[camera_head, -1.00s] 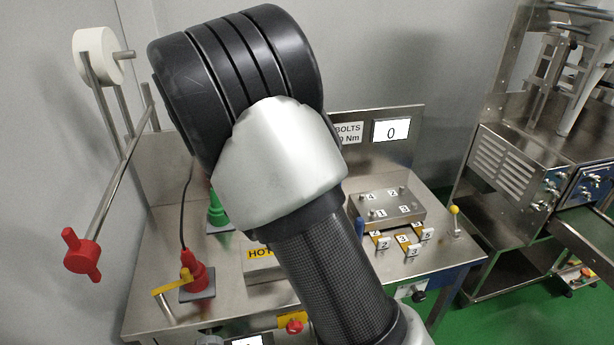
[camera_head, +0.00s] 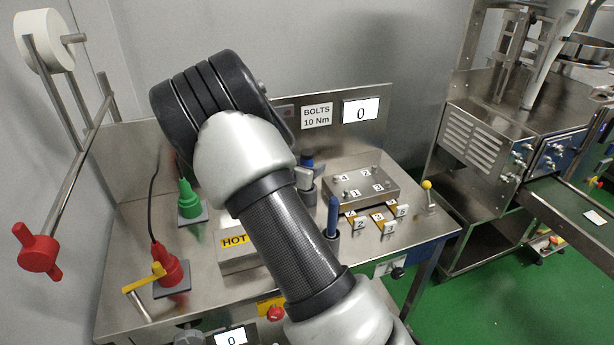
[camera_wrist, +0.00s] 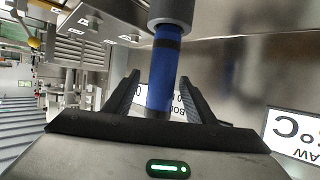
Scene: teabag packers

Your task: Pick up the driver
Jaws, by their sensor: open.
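A blue-handled tool, which looks like the driver (camera_wrist: 161,75), stands between the two fingers of my gripper (camera_wrist: 158,92) in the wrist view. It has a dark band and a grey cylinder at the top of the picture. My gripper is open, with a finger on each side of the blue handle; I cannot tell whether either touches it. In the head view a blue handle (camera_head: 307,161) shows just right of my arm, which hides most of my gripper. A second blue handle (camera_head: 333,213) stands upright in a grey holder (camera_head: 331,242) nearer the front.
A metal block with numbered bolts (camera_head: 352,184) and numbered yellow-marked pieces (camera_head: 385,222) lie to the right. A HOT box (camera_head: 236,258), a green device (camera_head: 190,203) and a red device (camera_head: 171,268) are to the left. A BOLTS sign (camera_head: 317,116) is on the back panel.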

